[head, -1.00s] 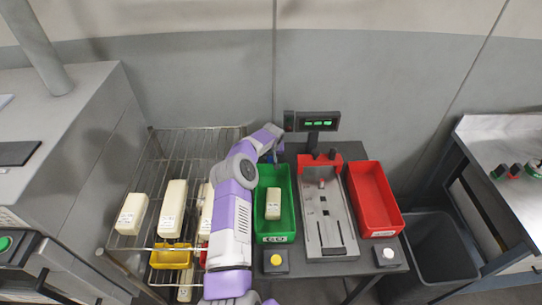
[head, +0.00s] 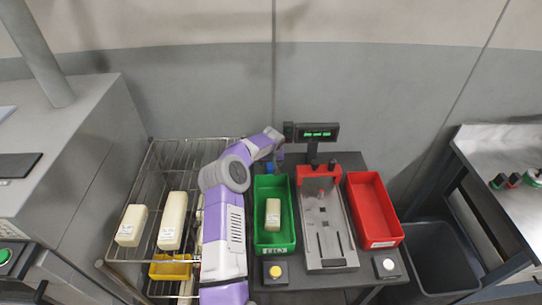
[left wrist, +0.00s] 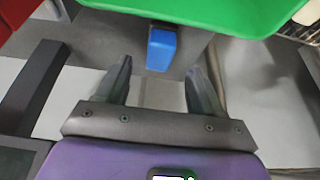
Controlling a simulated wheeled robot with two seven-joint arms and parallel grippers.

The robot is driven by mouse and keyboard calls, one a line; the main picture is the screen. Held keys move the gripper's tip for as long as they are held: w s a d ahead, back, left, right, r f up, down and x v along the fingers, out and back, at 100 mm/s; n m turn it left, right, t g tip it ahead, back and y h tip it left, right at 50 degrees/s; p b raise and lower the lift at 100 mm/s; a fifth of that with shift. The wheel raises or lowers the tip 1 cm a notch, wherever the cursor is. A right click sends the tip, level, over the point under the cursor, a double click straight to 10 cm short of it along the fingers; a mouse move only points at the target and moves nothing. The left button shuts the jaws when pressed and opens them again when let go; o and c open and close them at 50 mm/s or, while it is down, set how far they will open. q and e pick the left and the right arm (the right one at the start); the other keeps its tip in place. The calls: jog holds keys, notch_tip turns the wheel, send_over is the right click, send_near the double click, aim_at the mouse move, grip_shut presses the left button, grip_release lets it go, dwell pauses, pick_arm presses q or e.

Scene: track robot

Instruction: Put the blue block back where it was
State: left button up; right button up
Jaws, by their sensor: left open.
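The blue block (head: 271,169) shows as a small patch at the back of the green tray, beside my left gripper. In the left wrist view the blue block (left wrist: 161,48) is close ahead, between the lines of the two fingers and just below the green tray's edge. My left gripper (left wrist: 158,72) is open, with a finger to each side of the block and nothing clasped. In the head view my left gripper (head: 277,152) is small and partly hidden at the end of the purple arm. My right gripper is not in view.
The green tray (head: 260,243) holds a cream block (head: 273,214). Right of it stand a grey fixture (head: 327,258) and a red tray (head: 362,205). A display (head: 318,131) stands behind. A wire rack (head: 172,160) with cream blocks is on the left.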

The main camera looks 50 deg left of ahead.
pick_arm(q)
jog(key=v, duration=0.7)
jog(key=shift+p, duration=0.45)
jog(key=shift+f, duration=0.1)
